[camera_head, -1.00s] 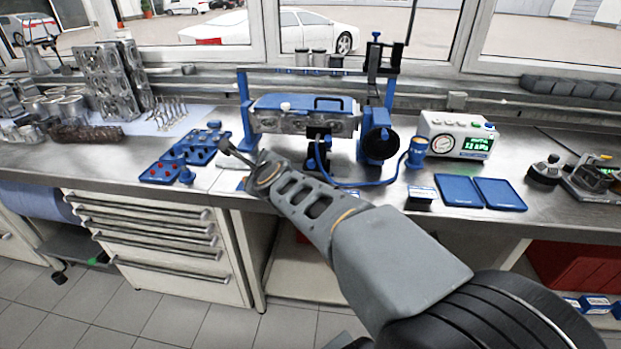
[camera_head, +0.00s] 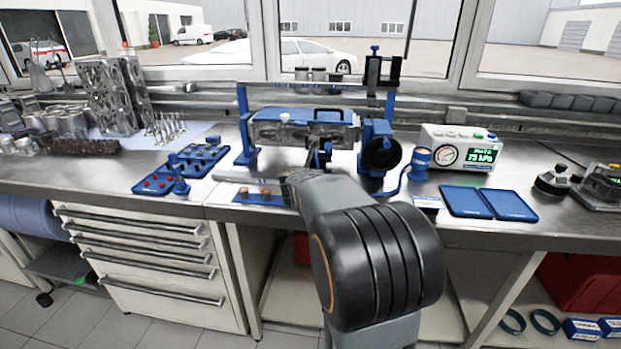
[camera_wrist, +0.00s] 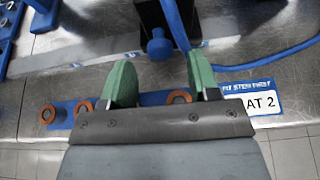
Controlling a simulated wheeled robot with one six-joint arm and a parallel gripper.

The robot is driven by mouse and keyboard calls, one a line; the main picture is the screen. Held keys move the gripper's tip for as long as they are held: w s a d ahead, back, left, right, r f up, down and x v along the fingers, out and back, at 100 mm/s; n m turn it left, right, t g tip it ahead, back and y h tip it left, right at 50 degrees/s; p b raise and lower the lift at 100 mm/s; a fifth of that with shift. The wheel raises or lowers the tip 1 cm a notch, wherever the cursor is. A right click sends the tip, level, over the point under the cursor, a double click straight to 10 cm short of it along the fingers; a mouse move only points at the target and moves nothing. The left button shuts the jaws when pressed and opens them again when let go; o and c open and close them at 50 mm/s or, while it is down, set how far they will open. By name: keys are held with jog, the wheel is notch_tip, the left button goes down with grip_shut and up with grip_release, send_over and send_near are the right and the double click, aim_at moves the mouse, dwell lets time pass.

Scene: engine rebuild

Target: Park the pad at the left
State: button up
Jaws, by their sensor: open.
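My gripper (camera_wrist: 158,72) is open in the wrist view, its two green fingers apart with nothing between them. In the head view my own arm hides it. A blue hose (camera_wrist: 278,55) crosses the wrist view and runs up to the holding stand, beside a round blue knob (camera_wrist: 160,46) just beyond my fingertips. I cannot tell for sure which part is the pad; the hose's other end is hidden behind my arm.
A blue strip with copper rings (camera_wrist: 65,112) lies under my fingers, left of a label card (camera_wrist: 250,100). The blue stand (camera_head: 247,130) holds the engine head (camera_head: 300,133). The gauge box (camera_head: 460,147) and two flat blue trays (camera_head: 465,201) are right; a socketed blue tray (camera_head: 160,184) is left.

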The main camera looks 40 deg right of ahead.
jog(key=shift+x, duration=1.9)
jog(key=shift+c, duration=0.4)
grip_shut()
